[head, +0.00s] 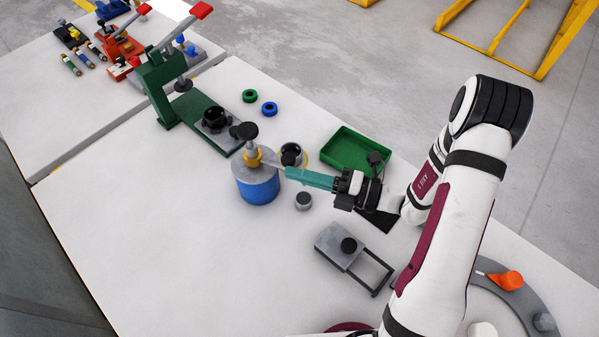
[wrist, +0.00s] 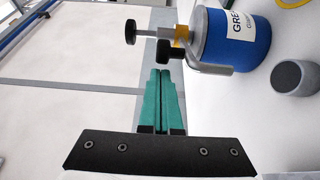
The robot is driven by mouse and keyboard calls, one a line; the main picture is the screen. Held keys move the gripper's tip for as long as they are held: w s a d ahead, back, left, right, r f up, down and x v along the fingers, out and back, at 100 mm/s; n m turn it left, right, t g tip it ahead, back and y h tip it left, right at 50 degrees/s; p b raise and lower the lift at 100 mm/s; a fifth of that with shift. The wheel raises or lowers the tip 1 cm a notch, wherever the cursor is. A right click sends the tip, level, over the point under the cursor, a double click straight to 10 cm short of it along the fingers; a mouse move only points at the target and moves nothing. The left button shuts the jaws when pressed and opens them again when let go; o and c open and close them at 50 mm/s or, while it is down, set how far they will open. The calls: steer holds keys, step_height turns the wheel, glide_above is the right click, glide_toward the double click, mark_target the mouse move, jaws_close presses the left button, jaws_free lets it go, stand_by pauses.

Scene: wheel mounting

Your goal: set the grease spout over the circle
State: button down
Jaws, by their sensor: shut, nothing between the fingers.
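The grease can (head: 258,186) is a blue drum with a grey top and a yellow collar (head: 253,157). It also shows in the wrist view (wrist: 240,38). The grey bent spout (wrist: 200,68) extends from the collar area, with a black knob (wrist: 148,50) near its inner end. Contact cannot be told.
A small grey cylinder (head: 303,201) stands right of the can. A green tray (head: 372,148) and a grey block with a black knob (head: 337,246) lie to the right. A green press (head: 192,120) stands behind left. The table's front left is clear.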

stand_by(0.3)
steer(key=shift+w+d+n+g, duration=0.25)
steer(key=shift+w+n+g, duration=0.15)
steer(key=shift+g, duration=0.2)
steer(key=shift+w+d+g+y, duration=0.1)
steer(key=shift+g+y, duration=0.2)
steer(key=w+n+g, duration=0.2)
steer(key=w, duration=1.1)
steer(key=shift+w+a+g+y, duration=0.2)
steer(key=shift+a+g+y, duration=0.1)
steer(key=shift+a+g, duration=0.1)
steer(key=s+d, duration=0.1)
steer(key=d, duration=1.5)
steer(key=shift+s+d, duration=0.15)
steer(key=shift+s, duration=0.25)
